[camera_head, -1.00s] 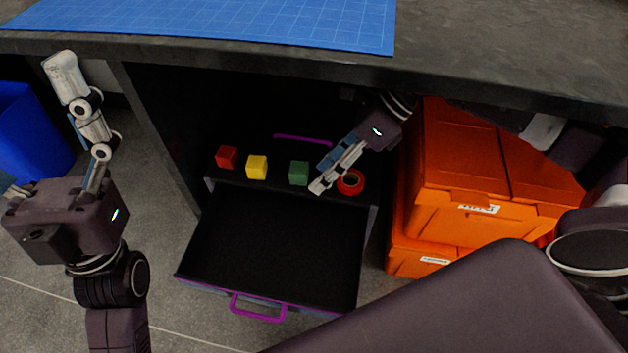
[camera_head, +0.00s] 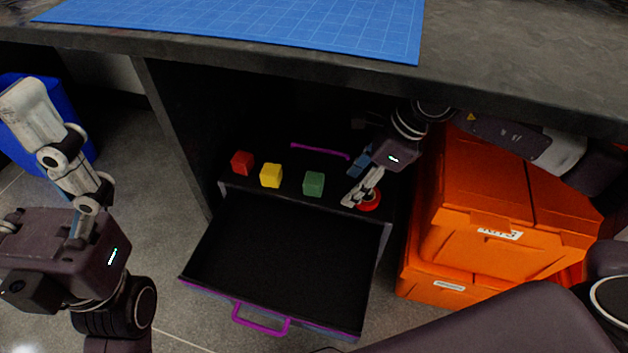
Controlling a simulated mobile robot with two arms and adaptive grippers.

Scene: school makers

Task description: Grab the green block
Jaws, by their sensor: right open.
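The green block (camera_head: 314,183) sits on the dark cabinet surface behind the drawer, to the right of the yellow block (camera_head: 271,175) and the red block (camera_head: 242,162). My right gripper (camera_head: 350,188) is open and empty to the right of the green block, apart from it.
The empty drawer (camera_head: 285,262) is pulled out below the blocks. A purple handle (camera_head: 320,151) shows behind them. The table top (camera_head: 480,80) with a blue mat (camera_head: 250,25) hangs over the cabinet. Orange crates (camera_head: 485,205) stand at right, and a blue bin (camera_head: 50,110) at left.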

